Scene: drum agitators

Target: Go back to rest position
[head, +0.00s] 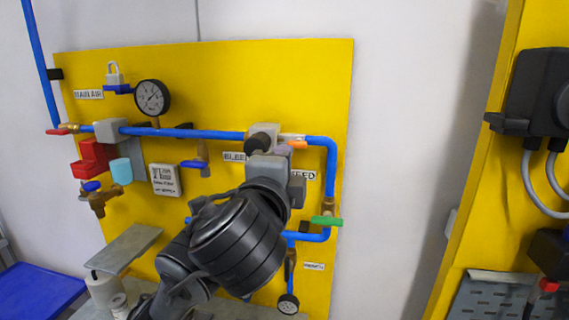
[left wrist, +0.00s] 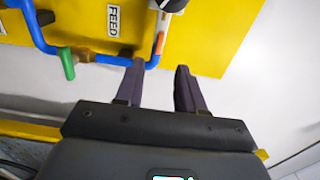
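My left arm reaches up from the bottom of the head view, in front of the yellow panel (head: 215,75). Its gripper (head: 284,150) is at the panel's upper right, near the FEED label and the corner of the blue pipe, partly hidden by my own wrist. In the left wrist view the gripper (left wrist: 160,68) has its two dark fingers apart with nothing between them. My right gripper is in no view.
Blue pipe (head: 210,134), a pressure gauge (head: 152,97), a green-handled valve (head: 326,220) and a red-handled valve (head: 60,131) are on the panel. A grey shelf (head: 125,248) juts out at lower left. A second yellow panel (head: 480,200) stands at right, with bare wall between.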

